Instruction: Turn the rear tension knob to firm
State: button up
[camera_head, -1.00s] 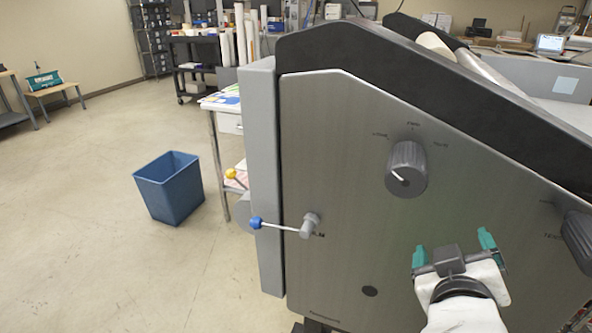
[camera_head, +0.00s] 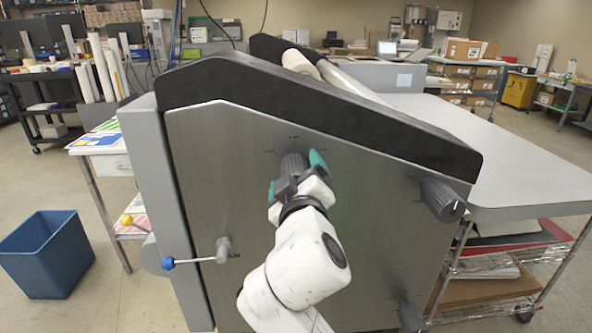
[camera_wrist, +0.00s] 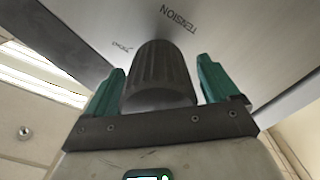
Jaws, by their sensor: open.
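A dark grey ribbed knob (camera_head: 293,165) sits high on the machine's metal side panel, with small position marks around it too small to read. My gripper (camera_head: 295,176) is at this knob, its green fingers open on either side. The knob's pointer is hidden. A second similar knob (camera_head: 442,200) with a light line is at the panel's right end.
A blue-tipped lever (camera_head: 195,260) sticks out at the panel's lower left. Another dark knob (camera_head: 410,315) is low on the right. A blue bin (camera_head: 46,255) stands on the floor at left. A grey table (camera_head: 530,180) adjoins the machine at right.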

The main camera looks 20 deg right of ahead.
jog(key=shift+w+d, duration=0.15)
jog(key=shift+w, duration=0.3)
jog(key=c, duration=1)
